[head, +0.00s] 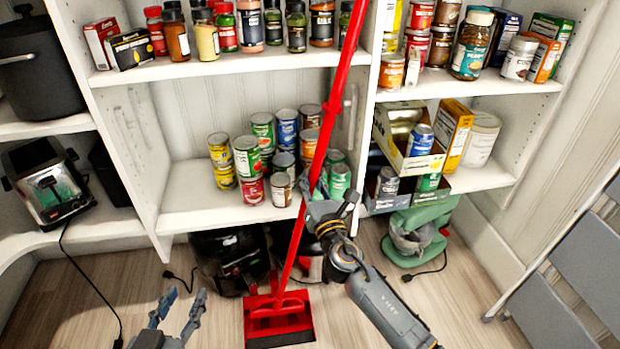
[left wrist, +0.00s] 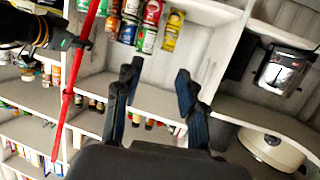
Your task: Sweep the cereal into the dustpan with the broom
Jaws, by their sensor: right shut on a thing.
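A long red handle (head: 341,92) slants down to a wide red head (head: 278,313) with a dark front area, on the floor at the bottom centre. It looks like a long-handled dustpan, but I cannot be sure it is not the broom. My right gripper (head: 318,208) is shut on the handle about midway down. The handle also shows at the left of the left wrist view (left wrist: 76,75). My left gripper (head: 182,302) is open and empty, low and left of the red head; its spread fingers show in the left wrist view (left wrist: 160,72). I see no cereal and no separate second tool.
White shelves with cans (head: 247,158), jars and boxes stand behind. A toaster (head: 48,185) is on the left shelf. A black appliance (head: 230,260) and a green one (head: 418,235) stand on the floor below. A grey stepladder (head: 575,255) is at right. Floor at right centre is clear.

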